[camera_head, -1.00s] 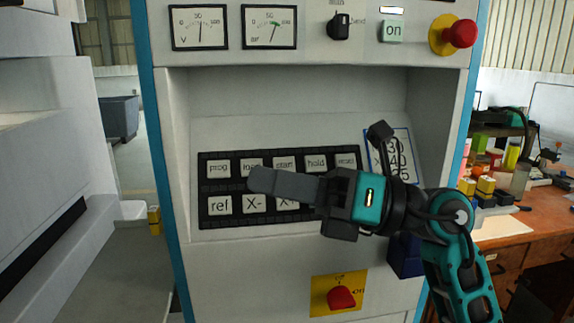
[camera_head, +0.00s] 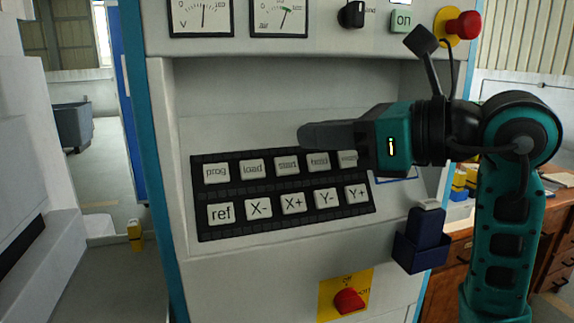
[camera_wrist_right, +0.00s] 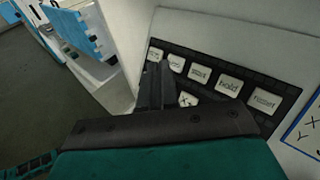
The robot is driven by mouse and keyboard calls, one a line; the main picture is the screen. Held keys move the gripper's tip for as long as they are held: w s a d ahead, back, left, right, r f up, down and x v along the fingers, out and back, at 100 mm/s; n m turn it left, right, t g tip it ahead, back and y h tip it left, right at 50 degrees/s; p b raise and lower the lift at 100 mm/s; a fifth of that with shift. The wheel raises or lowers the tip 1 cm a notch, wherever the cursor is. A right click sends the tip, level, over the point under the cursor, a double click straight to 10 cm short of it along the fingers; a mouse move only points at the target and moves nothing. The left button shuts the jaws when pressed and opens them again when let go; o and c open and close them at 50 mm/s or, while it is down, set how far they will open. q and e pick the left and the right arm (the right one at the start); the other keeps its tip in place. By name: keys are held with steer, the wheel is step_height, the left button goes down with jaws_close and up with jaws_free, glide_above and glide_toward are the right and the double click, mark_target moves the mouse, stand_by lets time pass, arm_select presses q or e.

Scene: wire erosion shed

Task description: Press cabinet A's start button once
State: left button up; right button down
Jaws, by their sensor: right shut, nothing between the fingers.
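The start button (camera_head: 286,163) is a pale key in the upper row of the black keypad on the grey cabinet (camera_head: 245,270). It also shows in the right wrist view (camera_wrist_right: 199,75). No letter naming the cabinet is visible. My right gripper (camera_head: 304,135) is shut and empty, its fingers pointing left. In the head view its tips appear just above and right of the start button; I cannot tell the gap to the panel. In the right wrist view the fingers (camera_wrist_right: 157,72) cover part of the lower keys. My left gripper is not in view.
The load key (camera_head: 252,167) and hold key (camera_head: 318,161) flank start; X+ (camera_head: 293,202) is below. Above are a red mushroom button (camera_head: 464,25) and a black knob (camera_head: 352,14). Lower down are a red switch (camera_head: 349,301) and a blue holder (camera_head: 420,240) protruding from the panel.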

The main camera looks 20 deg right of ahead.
mark_target(287, 166)
arm_select(q)
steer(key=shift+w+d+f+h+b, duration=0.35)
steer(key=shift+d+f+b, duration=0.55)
steer(key=shift+b, duration=1.15)
arm_select(e)
steer(key=shift+w+a+f, duration=0.1)
steer(key=shift+w+f, duration=0.75)
steer(key=shift+w, duration=0.35)
steer(key=shift+w+d+f, duration=0.1)
steer(key=shift+w+f, duration=0.8)
steer(key=shift+w, duration=0.25)
steer(key=shift+w+a+f, duration=0.1)
steer(key=shift+w+f, duration=0.75)
steer(key=shift+w, duration=0.35)
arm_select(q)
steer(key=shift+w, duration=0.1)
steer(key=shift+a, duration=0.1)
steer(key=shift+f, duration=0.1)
arm_select(e)
steer(key=shift+w+f, duration=0.25)
steer(key=shift+w, duration=0.1)
